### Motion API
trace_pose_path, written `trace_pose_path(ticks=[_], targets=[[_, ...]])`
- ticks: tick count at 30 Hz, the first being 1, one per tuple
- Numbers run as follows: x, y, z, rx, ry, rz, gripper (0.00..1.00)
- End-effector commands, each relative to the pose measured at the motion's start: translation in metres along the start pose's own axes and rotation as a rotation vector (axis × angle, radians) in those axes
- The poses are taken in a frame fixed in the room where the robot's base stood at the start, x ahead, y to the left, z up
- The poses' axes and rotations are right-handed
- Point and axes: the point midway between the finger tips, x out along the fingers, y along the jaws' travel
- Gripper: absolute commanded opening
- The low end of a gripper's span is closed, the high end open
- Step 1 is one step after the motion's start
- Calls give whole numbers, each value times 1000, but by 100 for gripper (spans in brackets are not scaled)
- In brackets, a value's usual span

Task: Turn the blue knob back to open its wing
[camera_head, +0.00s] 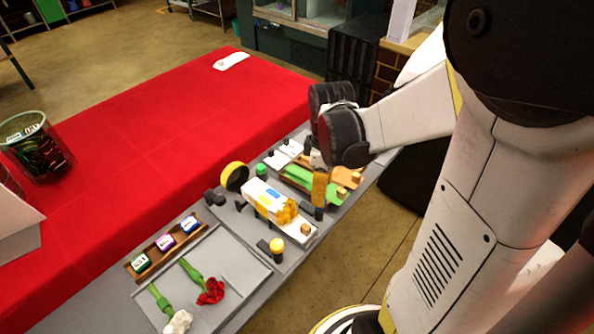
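I cannot make out a blue knob; it may be hidden behind my gripper or arm. The station (228,212) on the grey bench has a white wing (268,202) with a blue patch and yellow flowers. Behind it are a green piece (303,178) and an orange-brown piece (343,176), partly covered by my gripper. A green knob (262,170) and a yellow knob (277,244) stand at the station's edges. My gripper (318,160) is low over the far right part of the station, its dark fingers pointing down-left. Its fingertips are partly hidden, so its opening and any contact are unclear.
A grey tray (235,262) holds a red flower (211,291) and a white flower (178,322). A wooden rack (152,254) holds several coloured blocks. A red-covered table (150,120) lies beyond the bench. My arm blocks the right side.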

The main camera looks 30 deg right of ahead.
Motion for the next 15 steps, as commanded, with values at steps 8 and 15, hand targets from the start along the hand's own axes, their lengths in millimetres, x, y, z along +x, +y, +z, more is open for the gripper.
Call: trace_pose_path(ticks=[8,15], targets=[[44,0,0,1,1,0,50],[49,0,0,1,1,0,50]])
